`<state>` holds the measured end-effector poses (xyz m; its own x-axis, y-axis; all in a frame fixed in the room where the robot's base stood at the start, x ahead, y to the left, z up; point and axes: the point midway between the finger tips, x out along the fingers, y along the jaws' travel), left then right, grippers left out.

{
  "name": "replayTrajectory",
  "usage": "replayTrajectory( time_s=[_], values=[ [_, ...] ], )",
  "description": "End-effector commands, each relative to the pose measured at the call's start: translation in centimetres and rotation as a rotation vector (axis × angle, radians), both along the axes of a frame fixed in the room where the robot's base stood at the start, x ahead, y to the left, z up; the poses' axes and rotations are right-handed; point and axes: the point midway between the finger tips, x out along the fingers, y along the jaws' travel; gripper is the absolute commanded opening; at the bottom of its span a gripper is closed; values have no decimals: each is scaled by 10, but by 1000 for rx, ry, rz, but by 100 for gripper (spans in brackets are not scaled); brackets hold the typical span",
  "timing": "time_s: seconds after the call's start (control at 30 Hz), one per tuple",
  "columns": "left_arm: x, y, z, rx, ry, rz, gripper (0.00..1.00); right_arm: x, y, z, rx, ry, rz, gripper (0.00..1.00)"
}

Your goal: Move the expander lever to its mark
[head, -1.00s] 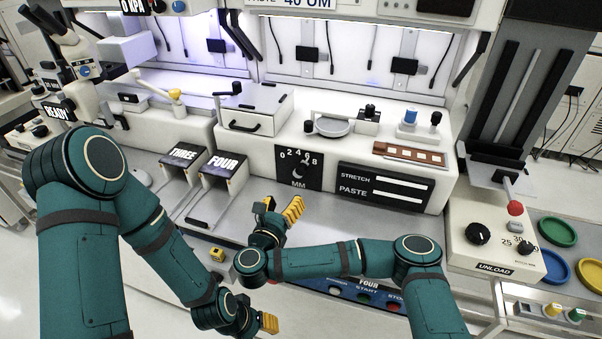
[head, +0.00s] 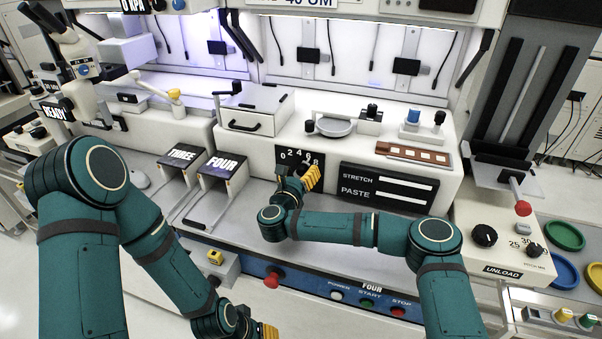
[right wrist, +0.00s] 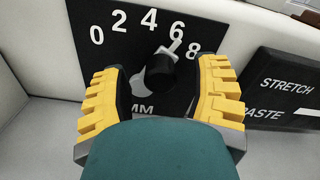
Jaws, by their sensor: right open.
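The expander lever (right wrist: 169,52) stands on a black dial panel (right wrist: 95,62) numbered from 0 to 8, with MM below. In the right wrist view its pale tip points up and right, between 6 and 8, over a dark round knob (right wrist: 159,75). My right gripper (right wrist: 163,66) is open, with one yellow finger on each side of the knob; I cannot tell whether they touch it. In the head view my right gripper (head: 303,178) covers the lower part of the dial panel (head: 287,156). My left gripper (head: 268,331) is partly cut off at the bottom edge.
The black STRETCH and PASTE panel (head: 388,188) is right of the dial. Slots marked THREE (head: 182,157) and FOUR (head: 222,167) are to the left. An UNLOAD box (head: 500,240) with a red-ball lever (head: 523,208) stands at right. A red button (head: 272,280) is on the front edge.

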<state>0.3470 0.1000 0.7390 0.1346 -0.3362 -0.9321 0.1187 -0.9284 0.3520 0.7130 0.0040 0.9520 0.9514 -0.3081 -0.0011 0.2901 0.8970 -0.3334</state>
Motion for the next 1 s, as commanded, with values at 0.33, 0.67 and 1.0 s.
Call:
replayTrajectory(
  time_s=[0.33, 0.67, 1.0],
  values=[
    [0, 0, 0, 0, -1, 0, 47, 4, -2, 0, 0, 0, -1, 61],
    [0, 0, 0, 0, 0, 0, 47, 4, -2, 0, 0, -1, -1, 0],
    [0, 0, 1, 0, 0, 0, 47, 4, -1, 2, -24, 4, -1, 0]
  ],
)
